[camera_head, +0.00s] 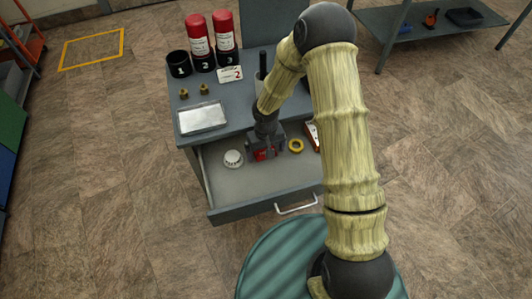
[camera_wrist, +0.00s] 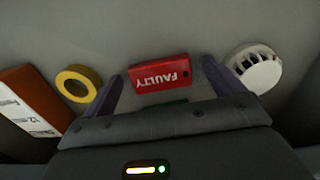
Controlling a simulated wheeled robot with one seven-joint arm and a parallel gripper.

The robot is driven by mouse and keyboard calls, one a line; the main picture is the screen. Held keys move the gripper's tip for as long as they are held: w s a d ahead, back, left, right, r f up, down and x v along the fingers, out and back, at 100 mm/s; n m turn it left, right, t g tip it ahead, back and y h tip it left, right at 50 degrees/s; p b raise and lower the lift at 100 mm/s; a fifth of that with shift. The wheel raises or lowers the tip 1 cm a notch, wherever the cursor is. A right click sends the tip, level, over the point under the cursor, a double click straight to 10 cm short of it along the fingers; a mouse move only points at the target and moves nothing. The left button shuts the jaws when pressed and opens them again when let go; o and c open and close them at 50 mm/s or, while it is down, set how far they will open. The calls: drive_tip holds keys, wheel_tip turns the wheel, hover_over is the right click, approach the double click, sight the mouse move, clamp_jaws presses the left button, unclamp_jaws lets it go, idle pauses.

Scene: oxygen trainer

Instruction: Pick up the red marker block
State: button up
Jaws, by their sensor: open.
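The red marker block (camera_wrist: 159,73) lies on the drawer floor and bears the word FAULTY, upside down in the wrist view. It also shows in the head view (camera_head: 262,154), partly hidden by my gripper. My gripper (camera_wrist: 162,82) is open, with one finger to each side of the block and the block between them near the fingertips. The fingers look apart from it. In the head view my gripper (camera_head: 264,150) points down into the open drawer (camera_head: 245,181).
A yellow ring (camera_wrist: 77,83) and an orange and white box (camera_wrist: 31,103) lie left of the block in the wrist view. A white round detector (camera_wrist: 254,69) lies right, close to a finger. Red cylinders (camera_head: 198,35), a silver tray (camera_head: 202,117) and black cups stand on the cabinet top.

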drive_tip(key=c, duration=1)
drive_tip(key=shift+r, duration=0.1)
drive_tip(key=shift+c, duration=0.2)
wheel_tip(320, 180, up, 10)
drive_tip(key=p, duration=0.8)
